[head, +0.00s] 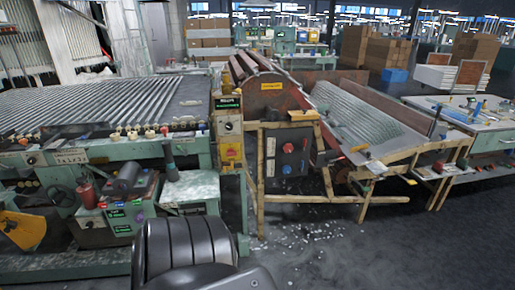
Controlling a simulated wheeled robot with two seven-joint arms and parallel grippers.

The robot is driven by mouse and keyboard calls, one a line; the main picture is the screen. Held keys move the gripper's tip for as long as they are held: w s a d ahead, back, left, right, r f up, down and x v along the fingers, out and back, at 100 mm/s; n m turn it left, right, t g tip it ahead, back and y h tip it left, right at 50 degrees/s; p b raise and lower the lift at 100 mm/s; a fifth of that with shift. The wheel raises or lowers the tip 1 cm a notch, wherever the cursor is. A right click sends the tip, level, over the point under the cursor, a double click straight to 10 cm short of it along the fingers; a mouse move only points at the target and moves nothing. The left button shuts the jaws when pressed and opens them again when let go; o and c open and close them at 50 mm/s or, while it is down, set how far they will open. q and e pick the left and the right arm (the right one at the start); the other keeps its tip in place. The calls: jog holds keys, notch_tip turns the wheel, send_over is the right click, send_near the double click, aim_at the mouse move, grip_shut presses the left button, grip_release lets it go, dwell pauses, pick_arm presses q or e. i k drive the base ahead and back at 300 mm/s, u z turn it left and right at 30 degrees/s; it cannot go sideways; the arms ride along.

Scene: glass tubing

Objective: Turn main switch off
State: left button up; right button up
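A yellow switch box (230,154) with a red part is on the narrow post right of the green machine. Right of it, a dark control panel (287,160) on a wooden frame carries a red knob (288,147) and a blue knob (288,169). The labels are too small to read, so I cannot tell which one is the main switch or how it is set. Neither of my grippers shows in the head view. A dark ribbed part at the bottom centre looks like my own body.
The green machine (190,191) with glass tubes (95,104) fills the left. A wooden frame (350,199) holds a sloping rack of tubes (362,120). A worktable (492,132) stands at right. Glass shards (310,235) litter the dark floor (420,255), which is otherwise open at lower right.

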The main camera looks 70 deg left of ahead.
aim_at(231, 152)
jog(key=u, duration=0.35)
jog(key=i, duration=1)
jog(key=u, duration=1.1)
jog(key=i, duration=0.6)
jog(key=u, duration=0.45)
